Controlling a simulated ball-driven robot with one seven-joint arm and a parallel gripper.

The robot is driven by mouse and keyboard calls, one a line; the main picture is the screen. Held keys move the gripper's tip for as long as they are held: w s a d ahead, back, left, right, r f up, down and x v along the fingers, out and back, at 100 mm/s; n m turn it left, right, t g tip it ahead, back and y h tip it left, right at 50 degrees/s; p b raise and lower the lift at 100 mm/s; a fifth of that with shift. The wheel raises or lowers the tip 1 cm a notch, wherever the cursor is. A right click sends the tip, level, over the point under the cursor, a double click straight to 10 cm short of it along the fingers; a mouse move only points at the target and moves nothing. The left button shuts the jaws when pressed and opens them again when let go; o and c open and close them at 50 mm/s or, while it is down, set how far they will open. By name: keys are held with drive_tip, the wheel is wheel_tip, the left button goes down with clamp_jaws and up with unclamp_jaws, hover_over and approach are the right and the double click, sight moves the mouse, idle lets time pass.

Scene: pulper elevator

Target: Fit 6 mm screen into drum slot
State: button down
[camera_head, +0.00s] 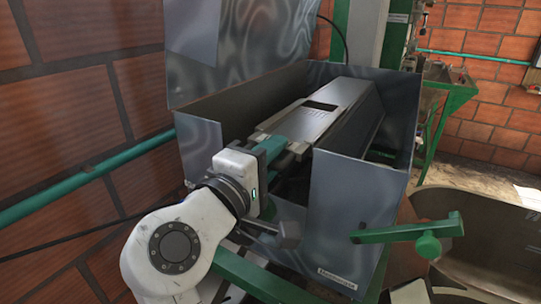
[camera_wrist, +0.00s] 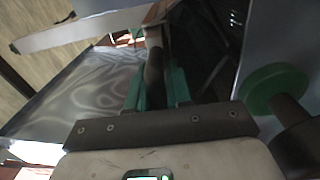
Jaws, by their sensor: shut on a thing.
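My gripper (camera_head: 283,145) reaches over the left front wall of the open grey housing, with its green fingers at the near end of a long dark grey metal piece (camera_head: 313,113). This piece has a dark rectangular opening and faint marking on top; I take it as the screen, lying lengthwise in the housing. In the wrist view my gripper (camera_wrist: 156,85) is shut on a dark, rounded handle-like bar (camera_wrist: 154,62) between the fingers. The dark drum body (camera_head: 357,112) seems to lie alongside. The slot and the screen's underside are hidden, so I cannot tell how far it is in.
The housing's front wall (camera_head: 352,210) stands close to the right of my gripper, and its raised lid (camera_head: 240,45) is behind. A green lever with a round knob (camera_head: 428,246) sticks out at the right front. A green pipe (camera_head: 90,175) runs along the brick wall at left.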

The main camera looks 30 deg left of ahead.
drive_tip(key=shift+w+d, duration=0.1)
drive_tip(key=shift+w, duration=1.4)
drive_tip(key=c, duration=1)
unclamp_jaws()
drive_tip(key=shift+o, duration=0.3)
drive_tip(key=shift+f, duration=0.1)
drive_tip(key=s+b, duration=0.1)
drive_tip(key=s, duration=0.2)
drive_tip(key=s+b, duration=0.1)
drive_tip(key=s, duration=0.3)
drive_tip(key=s+b, duration=0.1)
drive_tip(key=s, duration=0.2)
drive_tip(key=shift+s+a+f, duration=0.1)
drive_tip(key=shift+s+a, duration=0.25)
drive_tip(key=shift+a, duration=0.05)
drive_tip(key=shift+s, duration=0.1)
